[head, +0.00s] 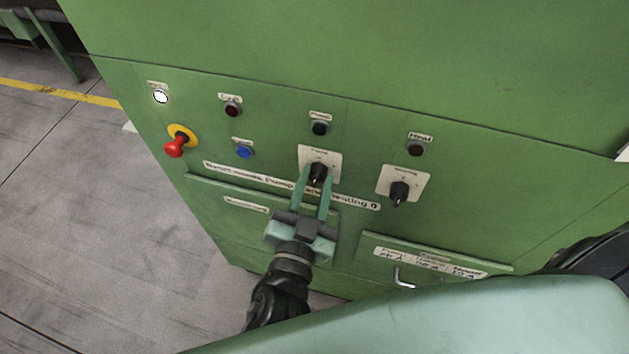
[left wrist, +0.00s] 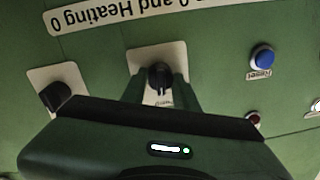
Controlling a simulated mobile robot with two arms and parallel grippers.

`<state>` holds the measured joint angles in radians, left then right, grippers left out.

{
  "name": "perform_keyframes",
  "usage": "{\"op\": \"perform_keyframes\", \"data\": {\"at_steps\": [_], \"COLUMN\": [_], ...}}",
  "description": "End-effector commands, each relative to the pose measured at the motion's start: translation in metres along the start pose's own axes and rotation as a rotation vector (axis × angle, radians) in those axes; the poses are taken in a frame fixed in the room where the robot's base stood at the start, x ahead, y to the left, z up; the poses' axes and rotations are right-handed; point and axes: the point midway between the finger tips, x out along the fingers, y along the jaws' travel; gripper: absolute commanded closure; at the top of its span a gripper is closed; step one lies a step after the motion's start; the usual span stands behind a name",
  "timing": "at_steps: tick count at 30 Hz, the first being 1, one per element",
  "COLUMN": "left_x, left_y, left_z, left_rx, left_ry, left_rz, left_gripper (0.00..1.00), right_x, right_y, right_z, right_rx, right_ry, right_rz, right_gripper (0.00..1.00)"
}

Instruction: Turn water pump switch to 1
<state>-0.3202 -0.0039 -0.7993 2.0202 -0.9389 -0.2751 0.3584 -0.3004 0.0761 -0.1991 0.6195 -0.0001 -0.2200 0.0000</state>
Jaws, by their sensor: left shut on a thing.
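The water pump switch (head: 318,172) is a black rotary knob on a pale plate in the middle of the green panel. My left gripper (head: 317,180) reaches up to it from below, with one finger on each side of the knob, shut on it. In the left wrist view, which is upside down, the knob (left wrist: 158,75) sits between the fingertips. The plate's small markings are too blurred to tell the knob's setting. My right gripper is out of view.
A second black knob, the heating switch (head: 399,192), is close on the right. A red emergency stop (head: 175,146), a blue button (head: 244,152) and several lamps are around. A metal handle (head: 403,279) sticks out lower right. Open floor (head: 110,220) lies left.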

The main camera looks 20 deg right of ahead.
Motion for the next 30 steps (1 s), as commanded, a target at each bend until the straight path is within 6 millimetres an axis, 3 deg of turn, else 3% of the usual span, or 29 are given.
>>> {"op": "perform_keyframes", "data": {"at_steps": [21, 30], "left_x": [0.0001, 0.0002], "left_y": [0.0003, 0.0005], "left_z": [0.0008, 0.0012], "left_rx": [0.641, 0.834], "left_ry": [0.033, 0.042], "left_rz": [-0.006, -0.008], "left_gripper": [1.00, 1.00], "right_x": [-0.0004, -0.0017], "right_y": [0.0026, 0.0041], "right_z": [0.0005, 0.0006], "right_rx": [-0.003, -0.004], "right_ry": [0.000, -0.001], "right_rz": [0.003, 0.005], "right_gripper": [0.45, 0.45]}}
